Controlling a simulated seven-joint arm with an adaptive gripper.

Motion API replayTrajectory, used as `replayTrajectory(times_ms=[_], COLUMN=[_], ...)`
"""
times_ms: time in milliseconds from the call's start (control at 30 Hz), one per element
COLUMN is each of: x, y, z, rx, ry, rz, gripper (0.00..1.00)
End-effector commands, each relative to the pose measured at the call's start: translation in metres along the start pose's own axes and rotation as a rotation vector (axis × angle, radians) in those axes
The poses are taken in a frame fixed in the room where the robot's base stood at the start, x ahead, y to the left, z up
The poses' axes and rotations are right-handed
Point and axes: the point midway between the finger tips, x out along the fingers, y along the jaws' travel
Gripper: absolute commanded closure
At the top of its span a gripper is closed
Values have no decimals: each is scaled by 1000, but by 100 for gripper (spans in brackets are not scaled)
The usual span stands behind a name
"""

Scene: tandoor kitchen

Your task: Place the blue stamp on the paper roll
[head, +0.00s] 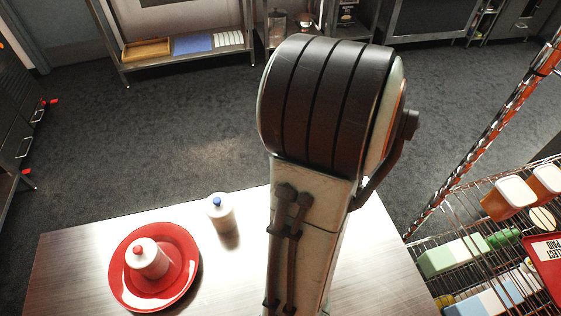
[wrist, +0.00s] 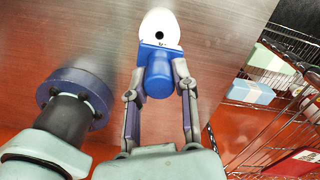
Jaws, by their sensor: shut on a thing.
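In the wrist view my gripper (wrist: 158,68) is shut on the blue stamp (wrist: 158,82), with one finger on each side of it. A white rounded thing with a dark hole (wrist: 160,30), which looks like the paper roll, shows just beyond the stamp against the wooden table. I cannot tell whether the two touch. In the head view my arm hides my gripper, the stamp and the roll.
In the head view the wooden table (head: 75,255) holds a red plate (head: 183,243) with a white, red-topped bottle (head: 149,262), and a white, blue-topped bottle (head: 221,217). A wire rack (head: 430,240) with containers stands at the right.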

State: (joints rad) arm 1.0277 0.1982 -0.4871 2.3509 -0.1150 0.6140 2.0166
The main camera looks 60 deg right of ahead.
Motion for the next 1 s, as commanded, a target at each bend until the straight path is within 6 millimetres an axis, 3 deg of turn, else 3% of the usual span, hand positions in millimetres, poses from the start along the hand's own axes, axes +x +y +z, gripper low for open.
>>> replayTrajectory(times_ms=[367,767,800,867,1000], x=[52,58,59,58,58], y=[0,0,0,0,0], z=[0,1,1,1,1], rx=[-1,-2,-2,-2,-2], ry=[2,-1,-1,-2,-1], rz=[2,0,-1,-1,-1], gripper=[100,100,68,49,48])
